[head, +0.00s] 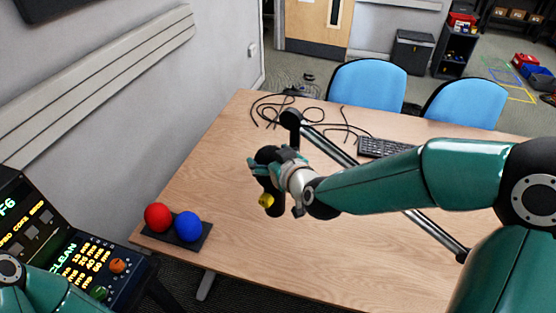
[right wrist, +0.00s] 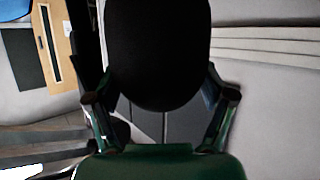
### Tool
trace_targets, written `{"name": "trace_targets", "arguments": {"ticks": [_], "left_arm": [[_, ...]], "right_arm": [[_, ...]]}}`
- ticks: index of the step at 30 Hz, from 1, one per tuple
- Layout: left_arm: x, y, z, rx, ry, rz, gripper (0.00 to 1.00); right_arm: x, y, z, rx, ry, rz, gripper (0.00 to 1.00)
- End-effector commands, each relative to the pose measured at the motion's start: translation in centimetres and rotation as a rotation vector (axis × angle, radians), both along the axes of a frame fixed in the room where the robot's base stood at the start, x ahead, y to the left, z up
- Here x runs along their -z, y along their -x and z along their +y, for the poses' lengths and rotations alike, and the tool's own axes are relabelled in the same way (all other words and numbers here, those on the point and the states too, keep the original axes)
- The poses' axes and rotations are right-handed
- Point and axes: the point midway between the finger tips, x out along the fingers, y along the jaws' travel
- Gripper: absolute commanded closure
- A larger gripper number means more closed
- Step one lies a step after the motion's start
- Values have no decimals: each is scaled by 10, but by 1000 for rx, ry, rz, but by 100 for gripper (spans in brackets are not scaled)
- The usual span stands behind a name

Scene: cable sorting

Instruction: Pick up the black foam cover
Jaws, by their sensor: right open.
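A large black rounded shape, which looks like the foam cover (right wrist: 158,50), fills the upper middle of the right wrist view. The fingers of my right gripper (right wrist: 160,105) stand apart on either side of its lower end. In the head view my right gripper (head: 259,168) is above the wooden table, left of centre, with a dark rounded shape (head: 267,154) at its fingers. Fingers and wrist partly hide this shape, and I cannot tell whether they touch it. My left gripper is out of view.
A long dark pole (head: 435,231) runs diagonally across the table (head: 330,250) behind my right arm. Loose black cables (head: 268,108) and a keyboard (head: 383,147) lie at the back. Red (head: 158,217) and blue (head: 188,227) balls sit on a dark base at the left edge.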

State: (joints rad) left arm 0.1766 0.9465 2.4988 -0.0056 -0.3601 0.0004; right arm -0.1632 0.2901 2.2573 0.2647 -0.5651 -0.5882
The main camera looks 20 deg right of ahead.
Motion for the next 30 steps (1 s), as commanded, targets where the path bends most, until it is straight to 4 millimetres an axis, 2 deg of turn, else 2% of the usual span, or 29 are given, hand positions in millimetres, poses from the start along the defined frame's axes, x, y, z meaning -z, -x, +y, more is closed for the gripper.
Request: {"name": "trace_targets", "arguments": {"ticks": [6, 11, 23, 30], "left_arm": [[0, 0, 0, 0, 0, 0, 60], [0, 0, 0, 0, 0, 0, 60], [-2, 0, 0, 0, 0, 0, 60], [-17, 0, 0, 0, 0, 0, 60]], "right_arm": [[0, -1, 0, 0, 0, -1, 19], [0, 0, 0, 0, 1, -1, 44], [-3, 0, 0, -1, 0, -1, 44], [-21, 0, 1, -3, 1, -1, 44]]}}
